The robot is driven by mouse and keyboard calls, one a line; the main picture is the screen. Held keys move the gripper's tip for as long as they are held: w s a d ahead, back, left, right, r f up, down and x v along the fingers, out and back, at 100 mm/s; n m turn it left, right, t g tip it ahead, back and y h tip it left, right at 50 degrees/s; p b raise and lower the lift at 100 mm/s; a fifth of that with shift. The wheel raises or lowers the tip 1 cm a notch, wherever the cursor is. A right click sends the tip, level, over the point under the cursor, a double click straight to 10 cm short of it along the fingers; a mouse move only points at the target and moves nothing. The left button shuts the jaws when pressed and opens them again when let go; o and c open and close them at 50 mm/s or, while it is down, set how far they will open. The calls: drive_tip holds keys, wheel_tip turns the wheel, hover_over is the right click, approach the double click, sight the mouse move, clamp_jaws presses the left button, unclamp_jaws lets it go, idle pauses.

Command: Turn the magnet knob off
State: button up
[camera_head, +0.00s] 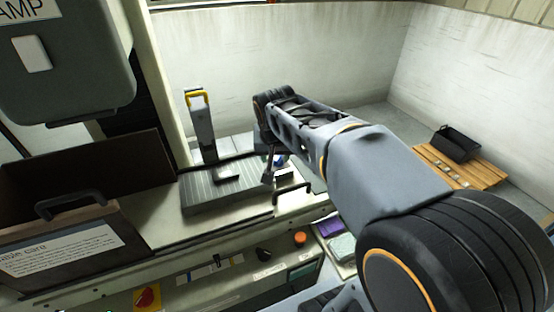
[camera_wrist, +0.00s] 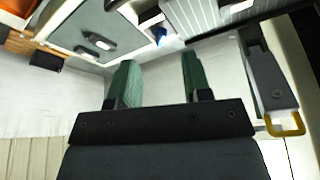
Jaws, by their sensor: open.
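A black knob (camera_head: 263,255) sits on the machine's front panel in the head view, left of an orange button (camera_head: 300,238); its label is too small to read, so I cannot tell if it is the magnet knob. A grey ridged block (camera_head: 225,190) lies on the machine table; ridged grey surface (camera_wrist: 205,15) also shows at the top of the wrist view. My gripper (camera_wrist: 158,80) is open, with two green fingers apart and nothing between them. It is clear of the black knob, which I do not make out in the wrist view.
An upright grey post with a yellow handle (camera_head: 196,97) stands behind the block. A brown box with a black handle (camera_head: 75,220) is at left. A red and yellow switch (camera_head: 147,298) is low on the panel. A black bin (camera_head: 457,143) stands on a wooden pallet at right.

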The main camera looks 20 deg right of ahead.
sight(278, 157)
drive_tip(key=w+d+f+m+h+b, duration=0.1)
drive_tip(key=w+d+f+m, duration=0.15)
drive_tip(key=w, duration=0.45)
drive_tip(key=w+d+f+m+h+b, duration=0.1)
drive_tip(key=w+d+f+m+b, duration=0.15)
drive_tip(key=w, duration=0.45)
drive_tip(key=shift+g, duration=0.4)
drive_tip(key=p+x, duration=0.1)
drive_tip(key=x, duration=1.1)
drive_tip(key=shift+w+a+f+p, duration=0.1)
drive_tip(key=shift+a+f+p, duration=0.05)
drive_tip(key=shift+f+p, duration=0.25)
drive_tip(key=shift+x, duration=0.8)
clamp_jaws()
